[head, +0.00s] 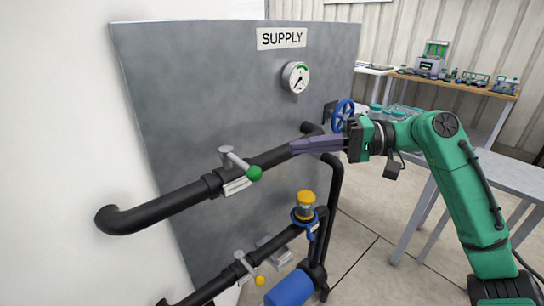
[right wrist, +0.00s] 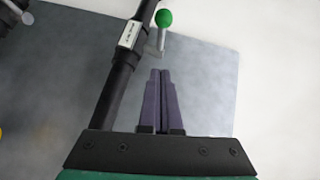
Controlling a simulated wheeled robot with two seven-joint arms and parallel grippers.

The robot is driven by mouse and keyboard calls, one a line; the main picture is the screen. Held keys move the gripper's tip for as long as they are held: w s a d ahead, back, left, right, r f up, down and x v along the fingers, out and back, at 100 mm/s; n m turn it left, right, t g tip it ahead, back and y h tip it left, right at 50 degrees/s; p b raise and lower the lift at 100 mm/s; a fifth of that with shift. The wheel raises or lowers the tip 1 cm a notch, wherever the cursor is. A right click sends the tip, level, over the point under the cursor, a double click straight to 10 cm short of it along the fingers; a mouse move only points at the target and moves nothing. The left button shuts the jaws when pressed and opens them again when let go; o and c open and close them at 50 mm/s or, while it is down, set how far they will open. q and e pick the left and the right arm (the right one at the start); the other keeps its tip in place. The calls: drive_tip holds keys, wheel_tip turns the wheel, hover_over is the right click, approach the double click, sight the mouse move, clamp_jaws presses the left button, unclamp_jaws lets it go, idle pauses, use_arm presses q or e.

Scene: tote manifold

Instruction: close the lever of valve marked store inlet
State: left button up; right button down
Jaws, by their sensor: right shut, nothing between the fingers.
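A valve with a grey lever ending in a green knob (head: 254,173) sits on the upper black pipe (head: 165,204). Its lever slants down to the right, across the pipe. A small tag (head: 237,187) hangs below it, its writing too small to read. A second valve lever with a yellow knob (head: 260,281) is on the lower pipe. I cannot tell which is marked store inlet. My right gripper (head: 293,147) is shut and empty, right of the green-knobbed lever and apart from it. In the right wrist view the green knob (right wrist: 164,18) is just beyond the fingertips (right wrist: 161,72).
A grey panel (head: 200,90) marked SUPPLY carries a gauge (head: 296,77). A blue handwheel (head: 343,112) is behind my right gripper. A yellow-topped fitting (head: 305,204) and a blue cylinder (head: 290,289) stand below. A grey table (head: 471,170) is at right. Space left of the gripper, before the panel, is open.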

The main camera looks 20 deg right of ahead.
sight(249, 166)
use_arm(q)
drive_tip(key=shift+d+r+p, duration=0.7)
drive_tip(key=shift+r, duration=0.2)
use_arm(e)
drive_tip(key=a+f, duration=0.1)
drive_tip(key=a, duration=0.6)
drive_tip(key=shift+a+f, duration=0.15)
drive_tip(key=shift+f, duration=0.15)
drive_tip(key=shift+a, duration=0.1)
drive_tip(key=shift+s+a+f, duration=0.1)
drive_tip(key=shift+s+a, duration=0.35)
use_arm(q)
drive_tip(key=shift+s+a+r, duration=0.2)
drive_tip(key=shift+a+r, duration=0.1)
drive_tip(key=shift+a, duration=0.25)
use_arm(e)
drive_tip(key=shift+f, duration=0.1)
